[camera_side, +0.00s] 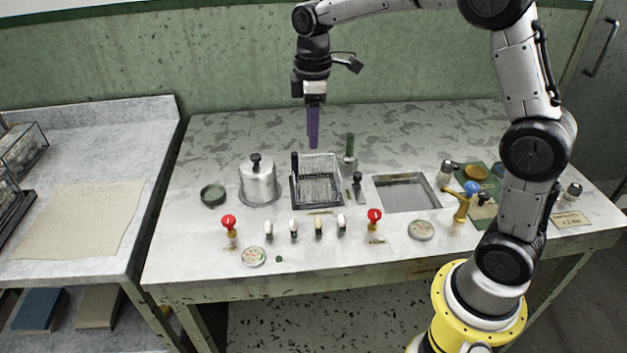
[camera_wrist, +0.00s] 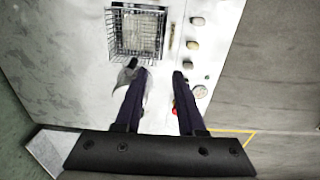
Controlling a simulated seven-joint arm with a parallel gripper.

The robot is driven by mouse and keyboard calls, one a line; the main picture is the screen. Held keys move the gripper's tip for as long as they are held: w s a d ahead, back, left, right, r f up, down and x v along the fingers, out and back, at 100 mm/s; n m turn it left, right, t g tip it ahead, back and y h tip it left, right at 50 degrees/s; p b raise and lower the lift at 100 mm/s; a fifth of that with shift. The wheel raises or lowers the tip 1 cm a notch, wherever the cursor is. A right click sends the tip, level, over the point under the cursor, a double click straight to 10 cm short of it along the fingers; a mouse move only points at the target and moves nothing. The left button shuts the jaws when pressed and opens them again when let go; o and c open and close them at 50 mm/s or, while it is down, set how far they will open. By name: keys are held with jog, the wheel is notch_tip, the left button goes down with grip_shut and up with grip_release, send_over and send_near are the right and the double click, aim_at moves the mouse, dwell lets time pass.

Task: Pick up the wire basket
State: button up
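The wire basket (camera_side: 318,180) is a square metal mesh basket with a dark base, standing upright on the table in the side view. A black upright handle (camera_side: 295,166) stands at its left side. In the wrist view the basket (camera_wrist: 138,33) is at the top, beyond the fingertips and left of centre. My gripper (camera_side: 313,146) points down above and just behind the basket in the side view, clear of it. In the wrist view my gripper (camera_wrist: 156,72) shows two purple fingers well apart with nothing held.
A lidded metal pot (camera_side: 258,183) stands left of the basket. A small black-topped item (camera_side: 357,188) and a sunken basin (camera_side: 405,192) are to its right. Several small knobs and two red-topped valves (camera_side: 374,217) line the front. The table behind the basket is mostly clear.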

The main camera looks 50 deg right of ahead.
send_over(316, 183)
notch_tip(316, 183, down, 9)
jog(key=shift+d+f, duration=0.1)
jog(key=shift+f, duration=2.65)
grip_shut()
